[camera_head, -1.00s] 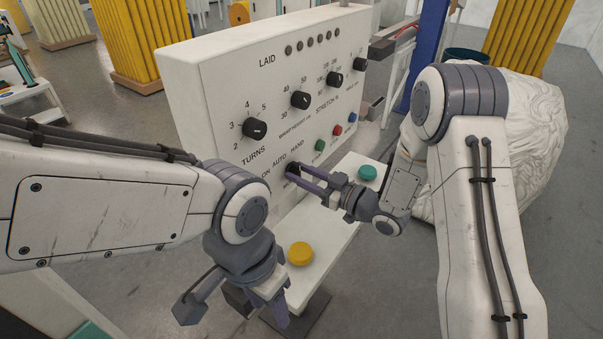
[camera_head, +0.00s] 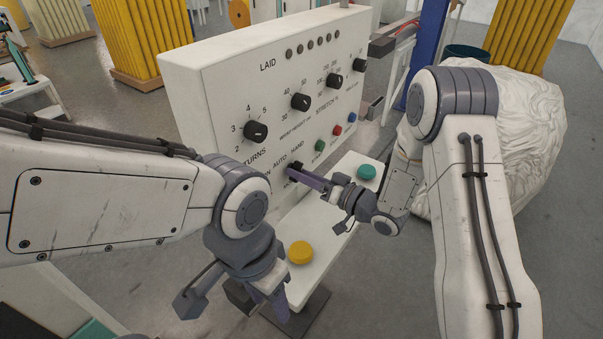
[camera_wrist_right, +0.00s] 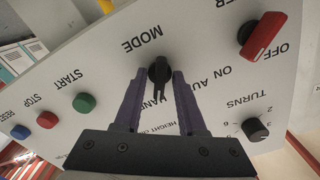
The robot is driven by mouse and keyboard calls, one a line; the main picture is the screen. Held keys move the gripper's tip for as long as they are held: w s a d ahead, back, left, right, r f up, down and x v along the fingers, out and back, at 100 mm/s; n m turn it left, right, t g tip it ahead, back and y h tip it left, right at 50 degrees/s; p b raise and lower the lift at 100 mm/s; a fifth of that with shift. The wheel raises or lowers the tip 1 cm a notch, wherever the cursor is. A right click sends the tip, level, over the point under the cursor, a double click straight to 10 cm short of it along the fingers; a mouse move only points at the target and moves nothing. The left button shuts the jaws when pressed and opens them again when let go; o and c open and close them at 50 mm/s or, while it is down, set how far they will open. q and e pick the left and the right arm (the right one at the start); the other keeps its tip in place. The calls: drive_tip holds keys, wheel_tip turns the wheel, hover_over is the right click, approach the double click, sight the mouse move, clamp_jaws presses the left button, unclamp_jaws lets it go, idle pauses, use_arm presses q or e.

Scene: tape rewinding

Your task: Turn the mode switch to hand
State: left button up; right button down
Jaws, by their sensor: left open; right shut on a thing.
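The mode switch (camera_wrist_right: 159,68) is a black knob with a narrow bar on the white control panel (camera_head: 215,85). In the right wrist view, which shows the panel upside down, its bar points down toward the partly covered HAND label (camera_wrist_right: 156,102). My right gripper (camera_wrist_right: 164,78) is shut on the knob, with one finger on each side. In the head view my right gripper (camera_head: 297,173) reaches the panel below AUTO and HAND, and its fingers mostly hide the knob. My left gripper (camera_head: 232,302) is open and empty, low in front of the panel.
A red switch (camera_wrist_right: 263,37) and the turns knob (camera_wrist_right: 256,129) sit beside the mode switch. Green (camera_wrist_right: 84,102), red and blue buttons are on the other side. A ledge below carries a yellow button (camera_head: 300,252) and a teal button (camera_head: 366,172).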

idle(0.4)
drive_tip(key=c, duration=0.9)
unclamp_jaws()
drive_tip(key=shift+o, duration=0.2)
drive_tip(key=b+v, duration=0.3)
drive_tip(key=v, duration=0.7)
drive_tip(key=shift+d, duration=0.25)
drive_tip(key=shift+s, duration=0.1)
